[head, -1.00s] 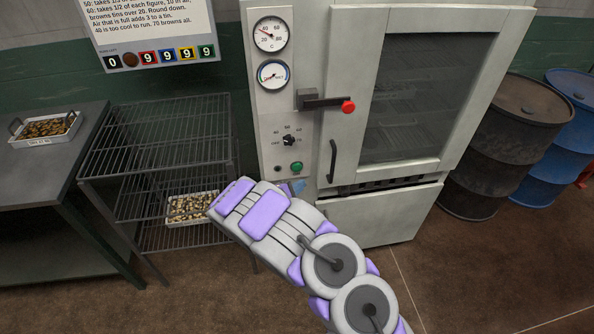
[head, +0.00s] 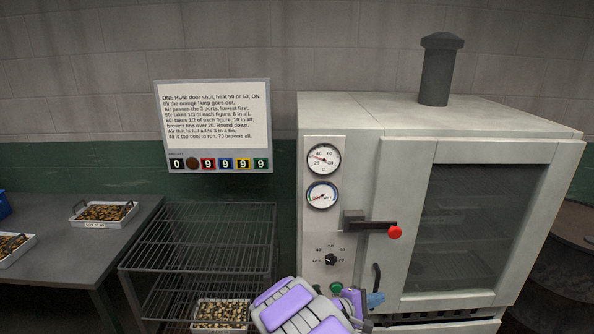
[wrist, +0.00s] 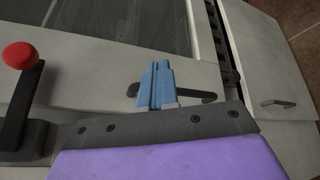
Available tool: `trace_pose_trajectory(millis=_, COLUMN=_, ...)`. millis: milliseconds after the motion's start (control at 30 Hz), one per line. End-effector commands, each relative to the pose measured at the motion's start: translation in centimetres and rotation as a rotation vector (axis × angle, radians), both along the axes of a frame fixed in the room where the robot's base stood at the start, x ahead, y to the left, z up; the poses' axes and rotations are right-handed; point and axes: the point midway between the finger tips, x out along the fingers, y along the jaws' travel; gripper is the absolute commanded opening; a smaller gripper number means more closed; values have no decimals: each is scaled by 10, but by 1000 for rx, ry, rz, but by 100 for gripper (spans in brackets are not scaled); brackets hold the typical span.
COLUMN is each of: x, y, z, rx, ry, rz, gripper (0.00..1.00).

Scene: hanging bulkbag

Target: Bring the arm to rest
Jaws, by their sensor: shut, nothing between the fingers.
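My gripper (wrist: 160,85) shows in the wrist view as blue fingers held together with nothing between them. They lie in front of a dark handle on the oven, and I cannot tell whether they touch it. In the head view my gripper (head: 375,300) shows at the bottom, beside the oven's lower front. The oven (head: 440,125) is a pale cabinet with its glass door closed. Its lever (head: 372,225) has a red knob (head: 394,232) and points right. Below the gauges are a dial (head: 331,259) and a green button (head: 336,287).
A wire rack (head: 210,225) stands left of the oven, with a tray of pieces (head: 222,312) on a lower shelf. A table (head: 60,255) at the left holds two trays. A notice board (head: 213,125) hangs on the wall. A dark drum (head: 565,245) stands at the right.

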Motion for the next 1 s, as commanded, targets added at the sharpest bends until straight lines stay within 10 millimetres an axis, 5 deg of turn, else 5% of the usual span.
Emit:
trace_pose_trajectory(millis=33, x=-13, y=-16, z=22, rx=12, ry=-19, rz=-64, gripper=0)
trace_pose_trajectory(millis=200, x=-67, y=-57, z=71, rx=70, ry=-50, rz=-267, gripper=0)
trace_pose_trajectory(millis=467, x=-163, y=-89, z=117, rx=231, ry=-76, rz=-544, gripper=0)
trace_pose_trajectory(millis=733, x=-260, y=-83, z=135, rx=471, ry=-72, rz=-770, gripper=0)
trace_pose_trajectory(millis=1000, x=-342, y=-42, z=136, rx=765, ry=-35, rz=-916, gripper=0)
